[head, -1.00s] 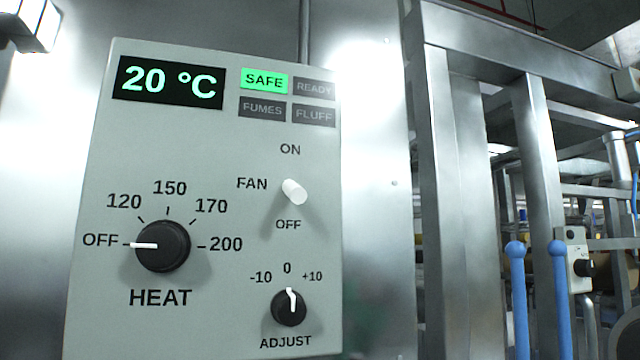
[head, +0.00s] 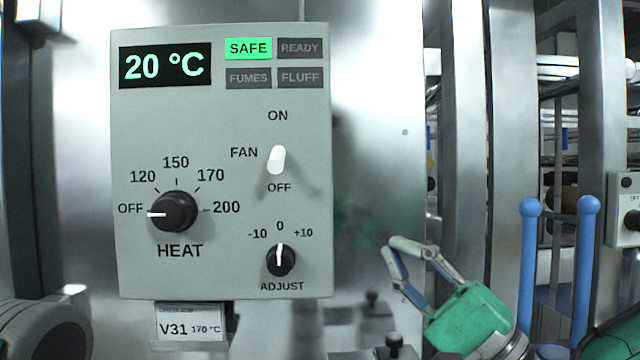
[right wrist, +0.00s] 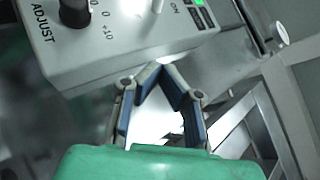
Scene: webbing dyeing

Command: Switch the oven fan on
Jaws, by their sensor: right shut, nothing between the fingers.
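The oven control panel (head: 222,270) faces me in the head view. Its white FAN toggle (head: 276,160) tilts down toward OFF, with ON marked above. The SAFE lamp (head: 248,48) is lit green and the display (head: 165,66) reads 20 °C. My right gripper (head: 393,244), with a green body, is to the right of and below the panel, apart from the toggle. Its fingertips meet and hold nothing. In the right wrist view the closed fingertips (right wrist: 156,68) are beside the panel's edge (right wrist: 130,70). My left gripper is not in view.
The HEAT knob (head: 174,212) points to OFF and the ADJUST knob (head: 281,260) to about 0. A V31 label (head: 190,326) is below the panel. The space before the panel is clear.

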